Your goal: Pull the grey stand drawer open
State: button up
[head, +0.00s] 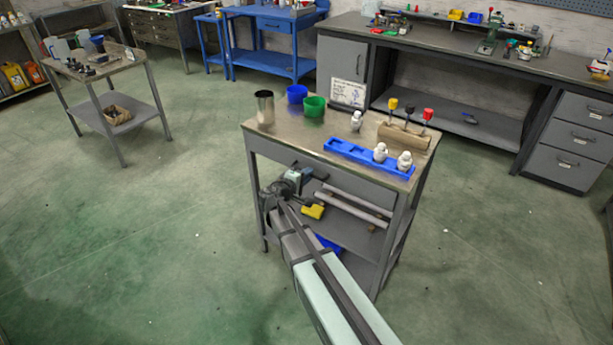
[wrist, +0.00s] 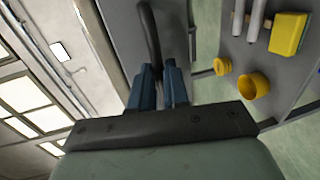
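The grey stand (head: 282,141) is in the middle of the head view. Its drawer front (head: 345,183) lies just under the top and looks flush with the frame. My gripper (head: 302,176) is at this front and hides the handle there. In the wrist view the dark, bowed drawer handle (wrist: 150,32) runs down between the two blue fingertips of my gripper (wrist: 159,74). The fingers are close together, one on each side of the handle, and look shut on it. The exact contact is partly hidden.
The lower shelf holds rods and a yellow item (head: 313,211). Floor in front is clear.

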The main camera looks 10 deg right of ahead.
grip_shut()
jog(key=f+v, duration=0.2)
jog(key=v, duration=1)
jog(key=f+v, duration=0.3)
jog(key=v, duration=0.8)
jog(key=shift+v, duration=0.95)
jog(key=shift+f, duration=0.15)
jog(key=shift+o, duration=2.3)
grip_release()
jog(key=shift+s+a, duration=0.1)
jog(key=v, duration=1.3)
jog(key=shift+s+a, duration=0.15)
jog(key=shift+s, duration=0.05)
